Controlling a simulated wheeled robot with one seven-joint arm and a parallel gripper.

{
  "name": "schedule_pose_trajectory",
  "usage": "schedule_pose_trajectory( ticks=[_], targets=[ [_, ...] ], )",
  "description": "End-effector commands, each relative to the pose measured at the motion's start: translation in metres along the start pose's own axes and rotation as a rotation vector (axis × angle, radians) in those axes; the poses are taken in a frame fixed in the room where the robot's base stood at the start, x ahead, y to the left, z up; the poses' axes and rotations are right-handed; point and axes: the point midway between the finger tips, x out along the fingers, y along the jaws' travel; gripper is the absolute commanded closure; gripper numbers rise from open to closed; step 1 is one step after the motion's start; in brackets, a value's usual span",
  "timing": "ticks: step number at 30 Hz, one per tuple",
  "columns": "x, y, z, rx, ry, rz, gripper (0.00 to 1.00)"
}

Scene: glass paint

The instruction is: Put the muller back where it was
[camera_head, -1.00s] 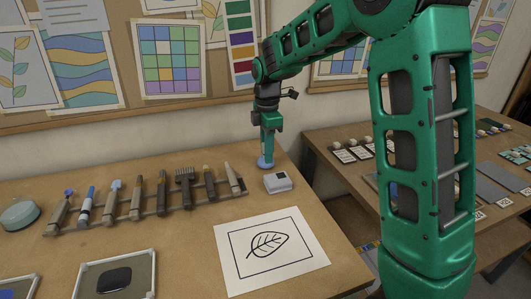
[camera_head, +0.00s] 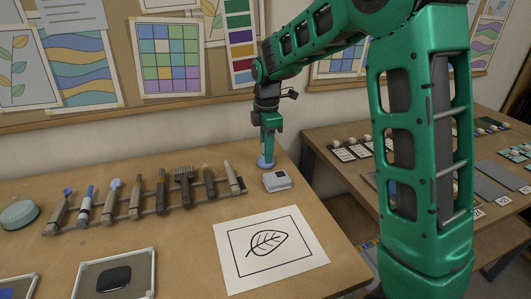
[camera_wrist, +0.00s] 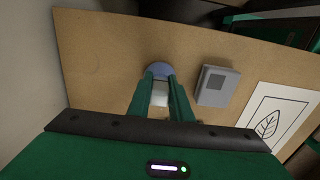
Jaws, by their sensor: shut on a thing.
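My gripper (camera_head: 268,150) points down at the back right corner of the wooden table. It is shut on the muller (camera_head: 265,163), whose round blue-grey base shows below the fingers. In the wrist view the fingers of my gripper (camera_wrist: 160,85) close around the muller's pale handle, and its blue disc (camera_wrist: 159,69) shows just beyond the fingertips. The muller looks upright, on or very close to the table top; I cannot tell if it touches.
A small grey-white box (camera_head: 277,181) stands just beside the muller, also in the wrist view (camera_wrist: 217,86). A leaf drawing (camera_head: 270,250) lies in front. A rack of several tools (camera_head: 150,211) lies to the left. A framed slab with a black pad (camera_head: 114,280) is at front left.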

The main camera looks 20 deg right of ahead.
Motion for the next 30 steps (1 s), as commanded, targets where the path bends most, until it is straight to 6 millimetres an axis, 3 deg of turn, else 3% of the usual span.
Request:
schedule_pose_trajectory(
  ticks=[19, 20, 22, 30],
  targets=[
    [0.0054, 0.0001, -0.0008, -0.001, 0.0, 0.001, 1.0],
    [0.0053, 0.0001, -0.0008, -0.001, 0.0, 0.001, 0.77],
    [0.0053, 0.0001, -0.0008, -0.001, 0.0, 0.001, 0.6],
    [0.0055, -0.0001, -0.0009, -0.001, 0.0, 0.0, 0.6]
  ],
)
